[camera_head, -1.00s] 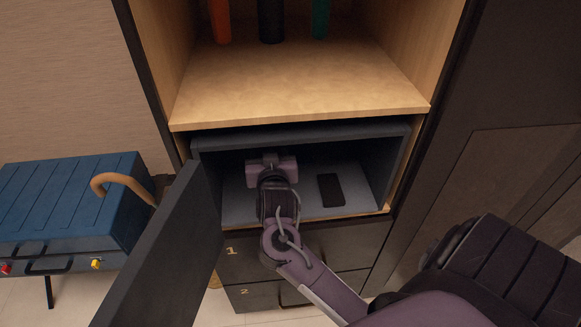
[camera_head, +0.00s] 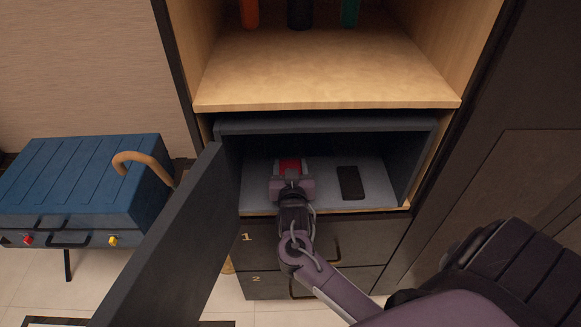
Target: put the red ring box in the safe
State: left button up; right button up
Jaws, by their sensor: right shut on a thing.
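The safe (camera_head: 419,160) is a dark grey box in the cabinet, with its door (camera_head: 172,243) swung open to the left. The red ring box (camera_head: 290,166) is inside the safe, on the left part of its light grey floor. My right gripper (camera_head: 291,170) reaches in through the opening and is shut on the red ring box. The gripper hides the near part of the ring box, and I cannot tell whether the box touches the floor. My left gripper is not in view.
A black phone-like object (camera_head: 350,183) lies on the safe floor to the right of my gripper. A wooden shelf (camera_head: 320,75) with several bottles is above. Numbered drawers (camera_head: 345,241) are below. A blue case (camera_head: 85,185) stands at the left.

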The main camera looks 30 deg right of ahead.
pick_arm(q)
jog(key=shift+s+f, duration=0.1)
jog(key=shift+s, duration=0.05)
pick_arm(e)
jog(key=o, duration=0.7)
jog(key=shift+f, duration=0.15)
jog(key=shift+c, duration=0.2)
jog(key=o, duration=0.4)
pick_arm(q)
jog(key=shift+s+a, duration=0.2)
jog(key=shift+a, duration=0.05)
pick_arm(e)
jog(key=shift+r, duration=0.25)
jog(key=v, duration=1)
jog(key=shift+s+a, duration=0.2)
jog(key=shift+s, duration=0.15)
jog(key=shift+s+a+r, duration=0.1)
jog(key=shift+s+a, duration=0.2)
jog(key=shift+s, duration=0.25)
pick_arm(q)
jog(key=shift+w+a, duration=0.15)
